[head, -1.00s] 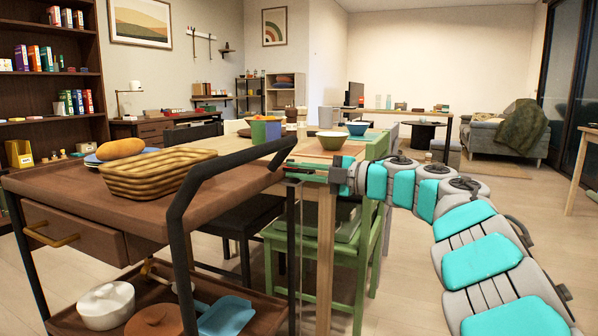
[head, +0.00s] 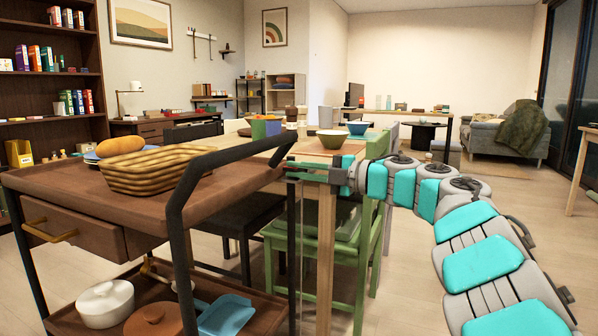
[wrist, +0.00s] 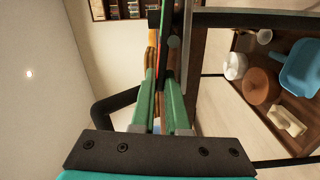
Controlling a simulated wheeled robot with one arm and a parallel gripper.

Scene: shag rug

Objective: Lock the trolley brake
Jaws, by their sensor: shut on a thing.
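The brown trolley (head: 60,185) with a black bent handle (head: 185,180) stands at the left of the head view. My gripper (head: 292,170) is at the trolley's right edge, beside the handle's far end. In the wrist view, the green fingers of my gripper (wrist: 164,75) are shut on a thin, dark part with a red edge (wrist: 161,78). This part seems to be the brake lever, but its shape and setting are mostly hidden by the fingers. In the head view it is too small to tell.
A woven basket (head: 150,172) and a bread roll (head: 120,145) are on the trolley top. A green chair (head: 330,245) and the dining table (head: 325,152) are close behind my gripper.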

